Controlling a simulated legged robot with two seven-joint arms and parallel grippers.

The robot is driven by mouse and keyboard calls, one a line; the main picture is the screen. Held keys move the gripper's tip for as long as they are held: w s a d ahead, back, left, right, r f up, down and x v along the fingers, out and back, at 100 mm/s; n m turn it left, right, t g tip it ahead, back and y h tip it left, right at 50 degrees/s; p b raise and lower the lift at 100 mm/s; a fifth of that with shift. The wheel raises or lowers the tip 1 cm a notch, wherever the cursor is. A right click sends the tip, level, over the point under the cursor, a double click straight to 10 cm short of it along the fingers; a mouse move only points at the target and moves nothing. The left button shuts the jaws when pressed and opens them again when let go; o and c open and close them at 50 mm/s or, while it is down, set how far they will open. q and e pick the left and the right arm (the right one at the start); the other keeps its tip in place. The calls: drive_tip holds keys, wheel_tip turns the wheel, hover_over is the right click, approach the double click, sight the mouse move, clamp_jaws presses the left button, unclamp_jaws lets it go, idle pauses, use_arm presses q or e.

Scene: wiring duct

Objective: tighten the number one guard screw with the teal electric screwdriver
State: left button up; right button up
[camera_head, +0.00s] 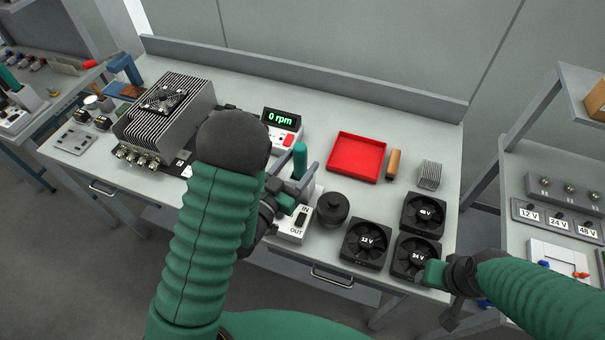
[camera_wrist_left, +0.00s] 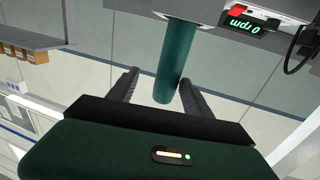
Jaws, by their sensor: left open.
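In the left wrist view the teal handle (camera_wrist_left: 175,62) reaches between the two dark fingers. My left gripper (camera_head: 295,184) is open around the handle; in the wrist view the right finger looks close to it and the left finger has a gap. A fan guard (camera_head: 163,100) sits on top of the finned heat sink (camera_head: 178,113). The numbered guard screws are too small to make out. My right gripper (camera_head: 436,273) is over the 24 V fan's edge.
A 0 rpm display (camera_head: 281,118) stands behind my left gripper. A white IN/OUT switch box (camera_head: 293,229) and a black round knob (camera_head: 332,208) are close by. A red tray (camera_head: 356,157) and labelled fans (camera_head: 366,242) occupy the right side.

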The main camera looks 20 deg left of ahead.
use_arm(q)
drive_tip(key=shift+w+r, duration=0.15)
drive_tip(key=shift+w, duration=0.25)
drive_tip(key=p+x, duration=0.1)
drive_tip(key=x, duration=0.1)
drive_tip(key=a+p+x, duration=0.1)
drive_tip(key=x, duration=0.2)
drive_tip(key=shift+w+a, duration=0.1)
drive_tip(key=shift+w, duration=0.15)
drive_tip(key=shift+s, duration=0.1)
drive_tip(key=shift+c, duration=0.6)
drive_tip(key=shift+d, duration=0.25)
drive_tip(key=shift+c, duration=1.3)
drive_tip(key=c, duration=0.5)
drive_tip(key=shift+a, duration=0.15)
clamp_jaws()
